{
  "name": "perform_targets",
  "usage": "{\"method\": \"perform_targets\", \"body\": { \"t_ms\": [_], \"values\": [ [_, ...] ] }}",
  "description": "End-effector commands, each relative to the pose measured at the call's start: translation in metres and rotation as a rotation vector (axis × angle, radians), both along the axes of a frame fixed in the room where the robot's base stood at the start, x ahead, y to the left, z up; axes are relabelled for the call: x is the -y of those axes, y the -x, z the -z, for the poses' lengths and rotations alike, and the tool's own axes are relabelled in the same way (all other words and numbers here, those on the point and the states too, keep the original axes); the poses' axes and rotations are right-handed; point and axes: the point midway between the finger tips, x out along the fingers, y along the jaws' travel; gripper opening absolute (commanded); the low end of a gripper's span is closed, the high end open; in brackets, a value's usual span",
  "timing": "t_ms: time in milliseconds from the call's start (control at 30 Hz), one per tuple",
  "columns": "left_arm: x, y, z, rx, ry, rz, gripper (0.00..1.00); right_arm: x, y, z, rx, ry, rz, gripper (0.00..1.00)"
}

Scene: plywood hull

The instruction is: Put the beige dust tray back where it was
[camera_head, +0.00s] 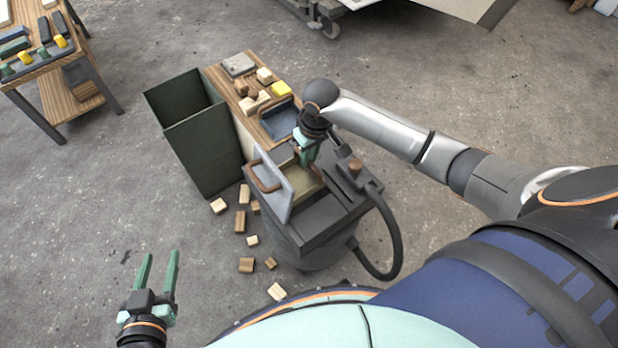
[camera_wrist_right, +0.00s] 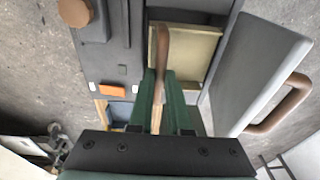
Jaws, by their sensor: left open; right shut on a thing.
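The beige dust tray (camera_head: 311,183) is at the opening in the dark grey machine (camera_head: 318,218), behind the open grey door (camera_head: 283,191). In the right wrist view the tray (camera_wrist_right: 196,58) lies within the opening, next to the door (camera_wrist_right: 252,72). I cannot tell how deep it sits. My right gripper (camera_head: 305,158) is shut on the tray's brown handle (camera_wrist_right: 162,48), seen between the green fingers in the wrist view. The fingers hide part of the handle and tray. My left gripper (camera_head: 160,255) is open and empty, low at the left above the floor.
A dark green bin (camera_head: 190,135) stands left of a wooden-topped bench (camera_head: 233,82) with blocks and a blue tray (camera_head: 279,121). Several wood blocks (camera_head: 241,221) lie on the floor. A black hose (camera_head: 394,245) loops at the machine's right. The floor around my left gripper is clear.

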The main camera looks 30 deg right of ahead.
Motion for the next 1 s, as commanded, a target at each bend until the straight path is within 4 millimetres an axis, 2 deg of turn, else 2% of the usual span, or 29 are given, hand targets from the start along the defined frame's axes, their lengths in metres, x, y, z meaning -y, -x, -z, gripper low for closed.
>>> {"method": "perform_targets", "body": {
  "t_ms": [33,200,400,500,700,1000],
  "values": [
    [0.000,-0.007,-0.010,0.055,-0.001,0.004,0.50,0.000,0.000,0.010,0.000,0.000,0.000,0.00],
    [0.000,-0.023,-0.054,0.239,0.000,0.017,0.50,0.000,0.000,0.032,0.001,0.000,0.001,0.00],
    [0.002,-0.030,-0.100,0.429,0.002,0.036,0.50,0.000,0.000,0.052,0.001,0.000,0.001,0.00],
    [0.003,-0.031,-0.114,0.484,0.004,0.042,0.50,0.000,0.000,0.057,0.003,-0.001,0.000,0.00],
    [0.004,-0.031,-0.130,0.548,0.004,0.050,0.50,0.000,0.000,0.065,0.002,0.000,0.000,0.00],
    [0.009,-0.019,-0.191,0.810,0.009,0.088,0.50,0.000,0.000,0.094,0.003,0.000,0.000,0.00]
  ]
}}
